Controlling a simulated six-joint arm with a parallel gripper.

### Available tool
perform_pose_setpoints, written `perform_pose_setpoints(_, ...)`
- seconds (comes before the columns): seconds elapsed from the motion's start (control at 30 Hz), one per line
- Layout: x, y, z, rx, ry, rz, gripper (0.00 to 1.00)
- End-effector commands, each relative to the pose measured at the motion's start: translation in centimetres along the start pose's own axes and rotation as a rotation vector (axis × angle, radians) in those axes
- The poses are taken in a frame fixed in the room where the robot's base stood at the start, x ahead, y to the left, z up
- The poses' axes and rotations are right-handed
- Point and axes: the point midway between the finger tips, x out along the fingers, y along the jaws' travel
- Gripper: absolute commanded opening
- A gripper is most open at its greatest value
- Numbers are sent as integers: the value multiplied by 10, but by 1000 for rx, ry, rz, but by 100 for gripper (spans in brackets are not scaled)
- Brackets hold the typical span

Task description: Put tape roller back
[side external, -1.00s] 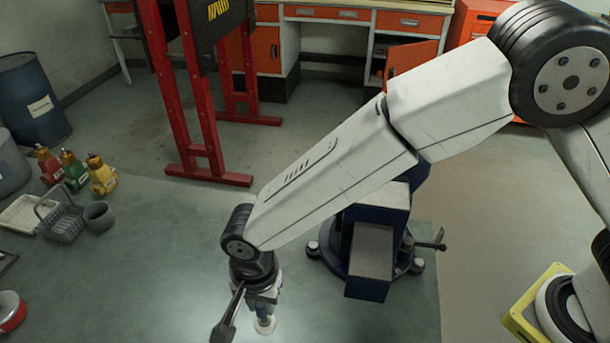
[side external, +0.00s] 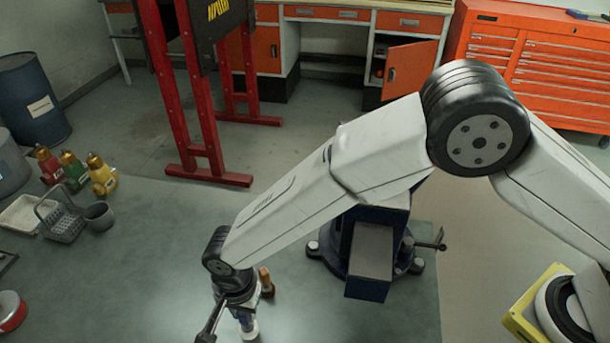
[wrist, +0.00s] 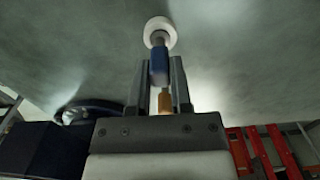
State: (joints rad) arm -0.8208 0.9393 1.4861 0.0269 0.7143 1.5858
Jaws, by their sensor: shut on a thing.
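The tape roller has a blue body (side external: 246,321) and a white round end (side external: 250,332) pointing down in the side view.
A brown handle-like thing (side external: 266,277) stands beside the wrist. A dark blue stand (side external: 371,262) is right of my gripper. Bottles (side external: 75,172), a grey basket (side external: 63,222) and a cup (side external: 99,215) are at left. A red frame (side external: 195,150) stands behind. Floor between is clear.

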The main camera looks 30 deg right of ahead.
Motion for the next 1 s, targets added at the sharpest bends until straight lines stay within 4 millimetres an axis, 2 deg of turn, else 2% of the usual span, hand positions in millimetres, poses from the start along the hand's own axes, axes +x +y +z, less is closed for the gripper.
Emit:
perform_pose_setpoints(0.1, 14, 0, 0, 0, 0, 2, 0)
perform_pose_setpoints(0.2, 20, 0, 0, 0, 0, 0, 0)
perform_pose_setpoints(0.67, 24, 0, 0, 0, 0, 0, 0)
perform_pose_setpoints(0.7, 24, 0, 0, 0, 0, 0, 38)
perform_pose_setpoints(0.77, 24, 0, 0, 0, 0, 0, 57)
perform_pose_setpoints(0.8, 24, 0, 0, 0, 0, 0, 61)
perform_pose_setpoints(1.0, 23, 0, 0, 0, 0, 0, 61)
